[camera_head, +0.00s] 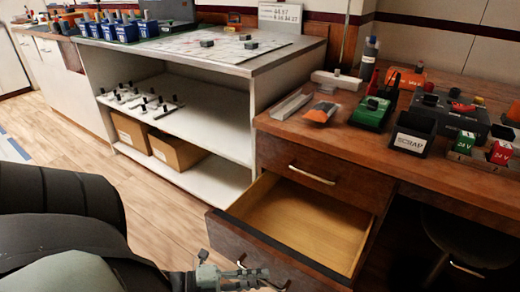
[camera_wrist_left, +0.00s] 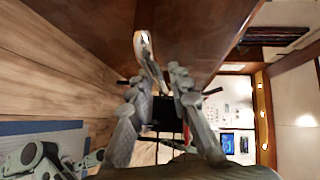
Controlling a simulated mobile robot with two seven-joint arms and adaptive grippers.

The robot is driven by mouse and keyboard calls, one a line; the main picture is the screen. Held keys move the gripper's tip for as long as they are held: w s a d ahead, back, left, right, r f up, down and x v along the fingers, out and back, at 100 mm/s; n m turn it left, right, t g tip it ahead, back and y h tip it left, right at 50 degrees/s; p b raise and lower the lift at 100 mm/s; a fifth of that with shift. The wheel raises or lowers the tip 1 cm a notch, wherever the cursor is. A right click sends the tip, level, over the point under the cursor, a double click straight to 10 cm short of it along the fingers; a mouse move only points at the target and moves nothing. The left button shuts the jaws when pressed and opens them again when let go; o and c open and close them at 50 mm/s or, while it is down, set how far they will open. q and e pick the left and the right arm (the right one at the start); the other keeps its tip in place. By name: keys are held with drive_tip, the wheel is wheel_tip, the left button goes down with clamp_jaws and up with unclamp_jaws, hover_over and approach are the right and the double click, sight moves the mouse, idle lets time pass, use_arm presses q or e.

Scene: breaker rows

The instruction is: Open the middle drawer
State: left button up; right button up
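The wooden desk's middle drawer (camera_head: 305,222) is pulled out in the head view, with its pale, empty-looking interior exposed. Its dark front (camera_head: 262,250) faces the lower left. The top drawer (camera_head: 335,186) above it is closed. My left gripper (camera_head: 235,278) is at the drawer front near the bottom edge of the head view. In the left wrist view, my left gripper's two fingers (camera_wrist_left: 158,80) are apart, with the metal drawer handle (camera_wrist_left: 148,58) between and beyond their tips. I cannot tell whether they touch it. My right gripper is not in view.
A white shelf unit (camera_head: 195,131) with cardboard boxes stands left of the desk. The desktop holds a green device (camera_head: 371,113), a black scrap bin (camera_head: 413,132) and other items. A stool (camera_head: 462,243) is under the desk at right. Wooden floor (camera_head: 165,212) is clear at left.

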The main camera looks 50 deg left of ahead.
use_arm(q)
drive_tip(key=v, duration=1.1)
drive_tip(key=shift+a, duration=0.15)
